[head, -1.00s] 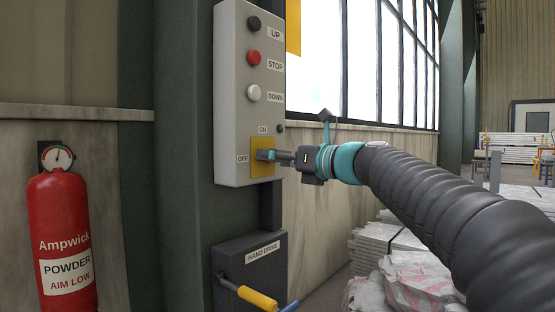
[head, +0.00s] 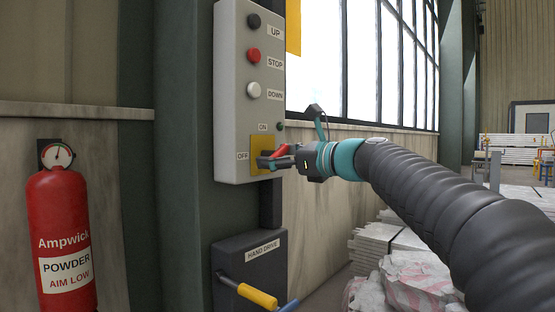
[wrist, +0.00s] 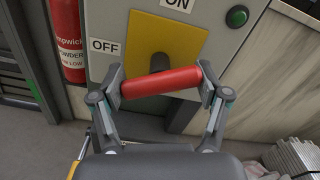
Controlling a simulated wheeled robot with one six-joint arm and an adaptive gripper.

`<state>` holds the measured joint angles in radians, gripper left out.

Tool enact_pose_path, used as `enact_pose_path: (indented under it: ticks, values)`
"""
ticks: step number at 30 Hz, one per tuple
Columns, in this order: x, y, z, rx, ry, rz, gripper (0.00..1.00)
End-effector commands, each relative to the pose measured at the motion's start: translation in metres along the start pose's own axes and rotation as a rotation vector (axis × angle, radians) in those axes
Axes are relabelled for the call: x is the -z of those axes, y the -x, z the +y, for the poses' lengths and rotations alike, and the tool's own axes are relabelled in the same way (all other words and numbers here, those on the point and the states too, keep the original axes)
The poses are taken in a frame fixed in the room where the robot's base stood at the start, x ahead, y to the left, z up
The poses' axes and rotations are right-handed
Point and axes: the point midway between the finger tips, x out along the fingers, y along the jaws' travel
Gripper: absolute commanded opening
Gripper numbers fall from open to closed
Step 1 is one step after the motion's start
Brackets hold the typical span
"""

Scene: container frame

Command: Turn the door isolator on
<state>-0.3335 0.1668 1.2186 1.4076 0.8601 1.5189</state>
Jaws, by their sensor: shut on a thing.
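The door isolator is a red bar handle (wrist: 160,82) on a dark stem in front of a yellow plate (wrist: 178,38). The plate (head: 258,142) sits low on the grey control box in the head view. ON is marked above it and OFF to its left. My gripper (wrist: 160,84) is shut on the red handle, one finger at each end of the bar. In the wrist view the bar lies tilted against the plate's edges, right end higher. In the head view my gripper (head: 272,160) partly covers the handle (head: 280,150).
The grey control box (head: 232,90) carries black, red and white buttons and a small green one (wrist: 237,16). Below it is the hand drive box (head: 245,258) with a yellow-handled crank (head: 257,295). A red fire extinguisher (head: 62,235) is at left. Wrapped stacks (head: 420,275) lie at lower right.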

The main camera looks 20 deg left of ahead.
Motion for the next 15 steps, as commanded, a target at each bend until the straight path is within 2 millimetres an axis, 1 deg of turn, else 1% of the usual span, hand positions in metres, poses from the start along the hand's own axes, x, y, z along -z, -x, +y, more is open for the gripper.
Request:
enact_pose_path:
  ticks: [15]
  values:
    - [0.0007,-0.0003,-0.0002,0.002,0.49,-0.002,0.4]
